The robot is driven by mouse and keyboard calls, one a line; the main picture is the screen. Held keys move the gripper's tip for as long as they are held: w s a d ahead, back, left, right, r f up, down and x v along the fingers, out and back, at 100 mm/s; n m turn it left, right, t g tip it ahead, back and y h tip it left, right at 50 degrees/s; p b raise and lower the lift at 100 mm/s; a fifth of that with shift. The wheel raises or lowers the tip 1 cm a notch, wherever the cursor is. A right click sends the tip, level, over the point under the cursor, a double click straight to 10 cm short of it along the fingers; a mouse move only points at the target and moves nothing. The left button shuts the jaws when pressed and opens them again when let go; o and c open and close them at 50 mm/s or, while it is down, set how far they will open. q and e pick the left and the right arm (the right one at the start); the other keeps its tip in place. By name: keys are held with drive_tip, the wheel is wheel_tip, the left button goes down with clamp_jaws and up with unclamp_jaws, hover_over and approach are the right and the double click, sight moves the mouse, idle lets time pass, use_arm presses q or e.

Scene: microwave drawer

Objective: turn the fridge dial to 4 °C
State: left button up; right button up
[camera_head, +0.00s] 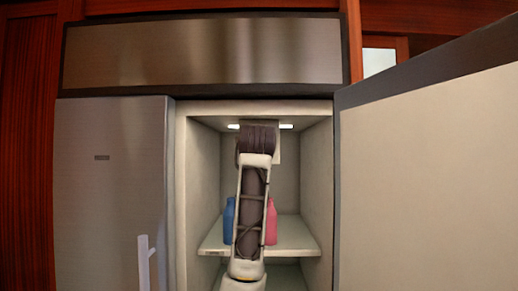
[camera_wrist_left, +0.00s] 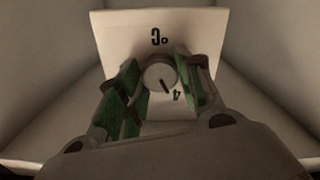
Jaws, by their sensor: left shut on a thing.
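The round fridge dial (camera_wrist_left: 159,72) sits on a pale panel (camera_wrist_left: 125,32) in the left wrist view. The panel bears an upside-down "°C" and a "4". The dial's dark pointer line slants down to the right, roughly towards the "4" (camera_wrist_left: 176,96). My left gripper (camera_wrist_left: 160,80) has its green-padded fingers on either side of the dial and is shut on it. In the head view my left arm reaches into the open fridge (camera_head: 187,200); its wrist hides the gripper and dial, and only an edge of the panel (camera_head: 277,150) shows. My right gripper is out of view.
A blue container (camera_head: 228,220) and a pink container (camera_head: 271,222) stand on the shelf (camera_head: 296,236), either side of my arm. The open door (camera_head: 430,180) fills the right. A closed steel door (camera_head: 110,200) with a pale handle (camera_head: 146,262) is at left.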

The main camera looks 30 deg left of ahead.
use_arm(q)
drive_tip(key=shift+n, duration=0.6)
drive_tip(key=shift+r, duration=0.1)
drive_tip(key=o, duration=1)
drive_tip(key=shift+o, duration=0.2)
drive_tip(key=shift+s+d, duration=0.1)
drive_tip(key=shift+s, duration=0.05)
drive_tip(key=v, duration=1.1)
drive_tip(key=shift+s+d, duration=0.25)
drive_tip(key=shift+s, duration=0.05)
